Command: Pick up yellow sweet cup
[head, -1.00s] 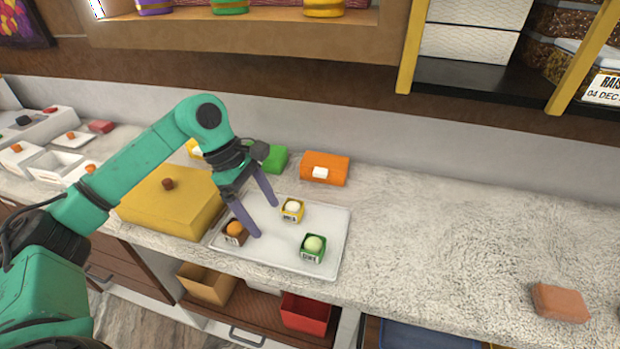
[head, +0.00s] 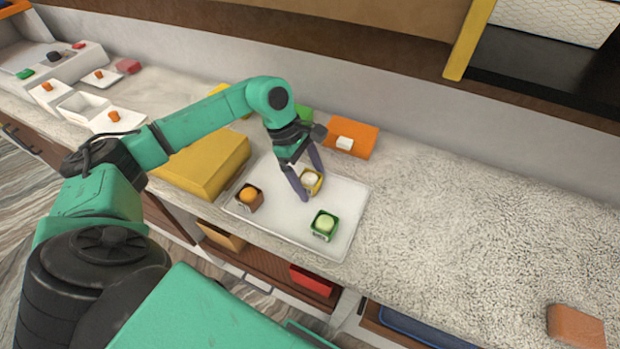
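The yellow sweet cup (head: 313,186) holds a pale round sweet and stands on the white tray (head: 346,197). My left gripper (head: 313,184) points down at it, with one dark finger on the near left side of the cup and the other at its far right side. The fingers look apart and open; contact with the cup cannot be made out. A brown cup with an orange sweet (head: 249,197) is at the tray's left, and a green cup with a pale green sweet (head: 324,225) is nearer the front. My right gripper is out of view.
A yellow box (head: 205,165) stands left of the tray, beneath my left forearm. An orange box (head: 351,141) and a partly hidden green one (head: 305,115) are behind it. The counter right of the tray is clear up to a reddish-brown block (head: 576,326).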

